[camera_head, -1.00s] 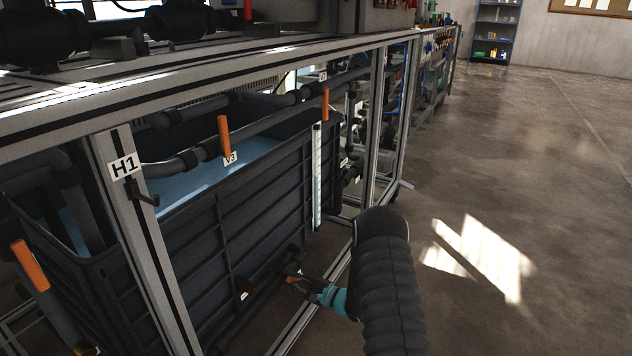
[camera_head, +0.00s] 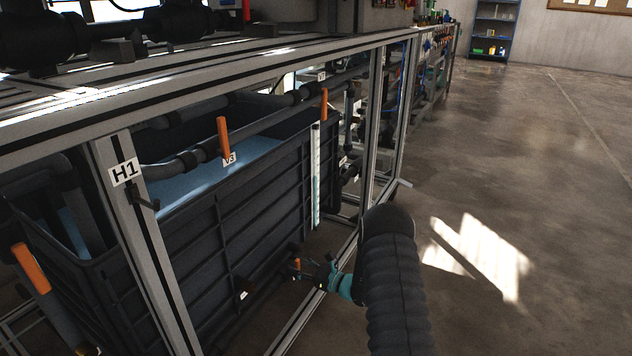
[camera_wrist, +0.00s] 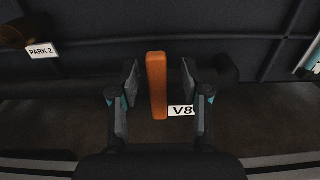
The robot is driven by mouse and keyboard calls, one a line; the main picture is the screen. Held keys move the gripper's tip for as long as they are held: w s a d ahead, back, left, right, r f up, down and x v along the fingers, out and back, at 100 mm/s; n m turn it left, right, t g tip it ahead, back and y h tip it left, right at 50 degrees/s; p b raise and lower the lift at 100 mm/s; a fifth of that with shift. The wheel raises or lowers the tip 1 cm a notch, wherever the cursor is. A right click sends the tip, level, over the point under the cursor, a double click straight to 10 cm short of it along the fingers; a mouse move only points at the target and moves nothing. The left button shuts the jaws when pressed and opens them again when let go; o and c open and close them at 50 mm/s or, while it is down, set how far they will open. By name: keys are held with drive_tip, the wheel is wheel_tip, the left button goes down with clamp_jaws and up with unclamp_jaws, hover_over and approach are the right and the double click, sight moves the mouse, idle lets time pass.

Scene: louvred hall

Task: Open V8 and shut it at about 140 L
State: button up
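The orange handle of V8 (camera_wrist: 157,85) stands between the two fingers of my gripper (camera_wrist: 160,88) in the wrist view. The fingers are apart, with a small gap on each side of the handle. The V8 label (camera_wrist: 181,111) shows just right of the handle. In the head view my gripper (camera_head: 306,268) is low at the tank's front, at the small orange handle (camera_head: 297,264). The dark tank (camera_head: 262,215) holds blue water. A pale level gauge strip (camera_head: 316,175) runs up its right end; its marks are too small to read.
Aluminium frame posts and rails surround the tank, with the H1 post (camera_head: 125,172) at the left. The V3 handle (camera_head: 223,138) is above the tank. A PARK 2 label (camera_wrist: 41,52) shows left in the wrist view. The floor at right is clear.

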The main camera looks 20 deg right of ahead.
drive_tip(key=shift+s+a, duration=0.1)
drive_tip(key=v, duration=0.7)
drive_tip(key=shift+r, duration=0.1)
idle(0.4)
drive_tip(key=v, duration=1.2)
